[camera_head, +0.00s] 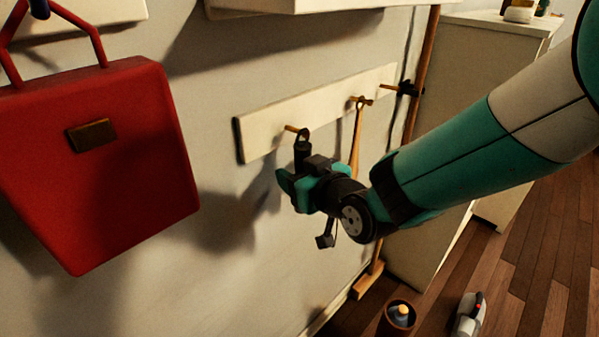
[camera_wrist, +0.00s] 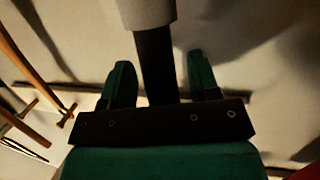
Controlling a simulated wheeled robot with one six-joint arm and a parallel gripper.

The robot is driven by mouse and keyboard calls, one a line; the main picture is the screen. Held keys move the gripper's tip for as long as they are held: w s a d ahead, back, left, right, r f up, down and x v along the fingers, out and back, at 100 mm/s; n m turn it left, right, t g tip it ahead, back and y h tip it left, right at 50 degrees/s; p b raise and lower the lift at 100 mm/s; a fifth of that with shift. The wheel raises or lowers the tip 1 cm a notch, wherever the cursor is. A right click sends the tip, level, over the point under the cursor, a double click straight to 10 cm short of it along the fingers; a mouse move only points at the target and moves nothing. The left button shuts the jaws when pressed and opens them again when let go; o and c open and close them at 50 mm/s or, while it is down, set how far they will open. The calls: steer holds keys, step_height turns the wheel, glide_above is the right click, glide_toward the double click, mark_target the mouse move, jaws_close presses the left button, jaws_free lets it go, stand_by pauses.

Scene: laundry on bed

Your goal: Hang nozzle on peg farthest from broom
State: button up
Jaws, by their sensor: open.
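The dark nozzle (camera_head: 302,152) hangs upright at the tip of the left peg (camera_head: 291,128), its top loop at the peg. Whether the loop is fully over the peg is hard to tell. My gripper (camera_head: 289,183) is open just below, fingers around the nozzle's lower part. In the wrist view, a black shaft (camera_wrist: 155,65) with a pale end stands between my two green fingers (camera_wrist: 162,82), with a gap at the right finger. The broom (camera_head: 425,55) stands upright at the right end of the rack, its lower handle partly hidden by my arm.
The pale peg rack (camera_head: 262,122) is on the wall. A wooden item (camera_head: 357,135) hangs from its middle peg (camera_head: 361,100). A red bag (camera_head: 110,165) hangs at left. A pale cabinet (camera_head: 450,100) stands right. A bin (camera_head: 396,318) and a grey device (camera_head: 468,315) are on the floor.

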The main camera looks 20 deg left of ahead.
steer(key=s+d+r+m+g+h+b, duration=0.1)
steer(key=s+d+r+m+g+h, duration=0.15)
steer(key=s+d, duration=0.65)
steer(key=s+d+r+m+g+h+b, duration=0.1)
steer(key=s+d+g+h, duration=0.3)
steer(key=d, duration=0.9)
steer(key=s+d+r+m+g+h+b, duration=0.1)
steer(key=s+d+g+h+b, duration=0.1)
steer(key=s+d, duration=0.75)
step_height(320, 180, up, 14)
steer(key=w+d+p, duration=0.1)
steer(key=d+p, duration=0.1)
steer(key=p, duration=1.3)
steer(key=shift+w+r, duration=0.2)
steer(key=shift+w, duration=0.15)
